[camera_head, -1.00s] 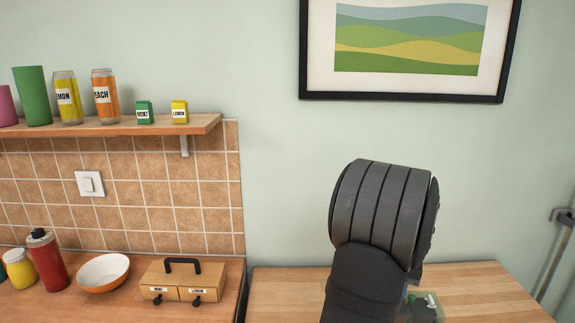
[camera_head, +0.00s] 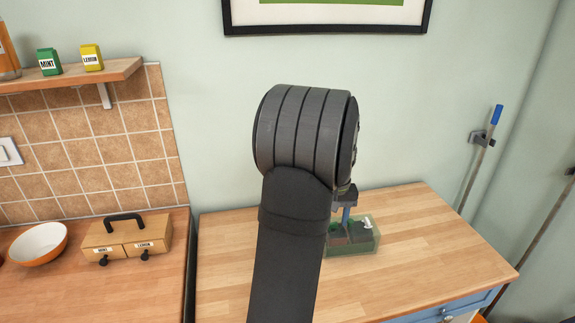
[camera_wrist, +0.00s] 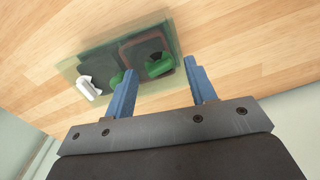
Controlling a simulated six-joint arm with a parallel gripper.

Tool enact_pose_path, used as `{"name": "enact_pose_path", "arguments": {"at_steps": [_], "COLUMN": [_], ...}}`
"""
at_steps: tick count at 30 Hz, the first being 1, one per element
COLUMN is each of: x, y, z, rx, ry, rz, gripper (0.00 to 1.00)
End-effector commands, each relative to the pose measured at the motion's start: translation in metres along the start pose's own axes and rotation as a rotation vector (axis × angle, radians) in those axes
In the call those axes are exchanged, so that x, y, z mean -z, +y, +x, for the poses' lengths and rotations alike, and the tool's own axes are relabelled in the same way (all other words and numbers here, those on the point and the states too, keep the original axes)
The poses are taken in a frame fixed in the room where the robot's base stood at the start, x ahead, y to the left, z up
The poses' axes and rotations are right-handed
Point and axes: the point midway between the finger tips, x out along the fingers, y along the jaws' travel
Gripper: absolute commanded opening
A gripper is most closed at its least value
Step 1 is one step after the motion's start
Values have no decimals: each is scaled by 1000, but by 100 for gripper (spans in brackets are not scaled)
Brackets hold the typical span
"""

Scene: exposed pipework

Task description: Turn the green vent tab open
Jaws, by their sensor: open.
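A see-through green box (camera_head: 368,243) stands on the wooden table and also shows in the wrist view (camera_wrist: 172,38). In it, a green tab (camera_wrist: 160,68) lies by a dark round opening on a brown-rimmed panel. A second green piece (camera_wrist: 116,79) is partly hidden by my left finger. A white tap-like piece (camera_wrist: 87,87) is at the box's left end. I cannot tell for sure which green piece is the vent tab. My gripper (camera_wrist: 160,67) is open and empty, its blue fingers either side of the brown-rimmed panel in that view, seemingly apart from it.
The wooden table top (camera_head: 440,235) is clear around the box. A counter at left holds a small drawer box (camera_head: 127,242) and a bowl (camera_head: 38,245). A shelf (camera_head: 75,75) holds small cartons. Poles (camera_head: 482,165) stand by the right wall.

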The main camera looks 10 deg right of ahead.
Motion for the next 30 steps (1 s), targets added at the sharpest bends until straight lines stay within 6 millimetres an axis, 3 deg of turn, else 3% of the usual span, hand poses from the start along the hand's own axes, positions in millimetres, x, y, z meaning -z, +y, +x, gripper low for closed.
{"name": "enact_pose_path", "arguments": {"at_steps": [2,9,13,16,20,30], "x": [5,6,1,0,-1,0], "y": [2,2,0,0,0,0], "z": [-24,-139,-167,-164,-143,-68], "rx": [-3,-5,-2,0,1,1], "ry": [9,10,4,0,-2,-2], "rz": [-34,-238,-296,-305,-304,-303], "gripper": [51,51,51,51,51,51]}}
